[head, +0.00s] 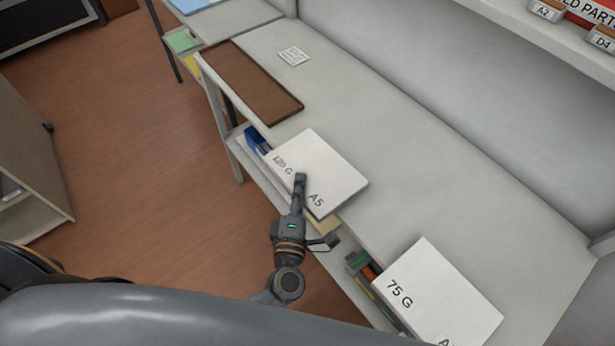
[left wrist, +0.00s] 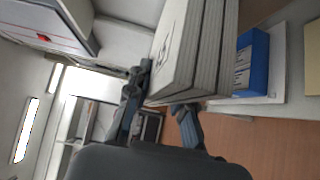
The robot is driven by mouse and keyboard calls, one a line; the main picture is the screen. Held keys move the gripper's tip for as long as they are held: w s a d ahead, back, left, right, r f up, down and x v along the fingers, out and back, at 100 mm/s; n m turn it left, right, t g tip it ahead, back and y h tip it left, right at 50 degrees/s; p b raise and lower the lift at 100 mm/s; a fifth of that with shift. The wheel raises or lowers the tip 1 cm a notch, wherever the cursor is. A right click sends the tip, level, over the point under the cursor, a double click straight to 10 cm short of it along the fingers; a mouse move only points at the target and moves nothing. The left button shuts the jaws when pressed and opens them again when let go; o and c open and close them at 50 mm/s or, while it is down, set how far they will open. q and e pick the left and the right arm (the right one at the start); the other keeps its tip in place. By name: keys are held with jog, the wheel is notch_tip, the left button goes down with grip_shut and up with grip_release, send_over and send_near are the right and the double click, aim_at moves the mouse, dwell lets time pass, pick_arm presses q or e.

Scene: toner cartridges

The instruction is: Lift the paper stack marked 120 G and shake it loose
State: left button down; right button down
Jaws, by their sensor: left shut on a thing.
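The white paper stack marked 120 G and A5 (head: 328,166) is at the front edge of the grey bench in the head view, its near part reaching over the edge. My left gripper (head: 300,190) is shut on its near edge, with one finger on the top face. In the left wrist view the stack's layered edges (left wrist: 205,50) rise between the fingers of the gripper (left wrist: 165,100). The lower finger is hidden by the stack in the head view. I cannot tell whether the stack touches the bench. My right gripper is not in view.
A second stack marked 75 G (head: 440,295) lies at the lower right on the bench. A brown mat (head: 250,80) and a small white note (head: 293,56) lie further left. A shelf below holds a blue item (head: 255,140). The middle of the bench is clear.

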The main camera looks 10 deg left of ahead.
pick_arm(q)
jog(key=shift+r, duration=0.2)
jog(key=shift+r, duration=0.25)
notch_tip(320, 180, up, 2)
jog(key=shift+r+p, duration=0.2)
jog(key=shift+p, duration=0.15)
jog(key=s+a+r, duration=0.9)
jog(key=s+r, duration=0.1)
jog(key=shift+s+p, duration=0.4)
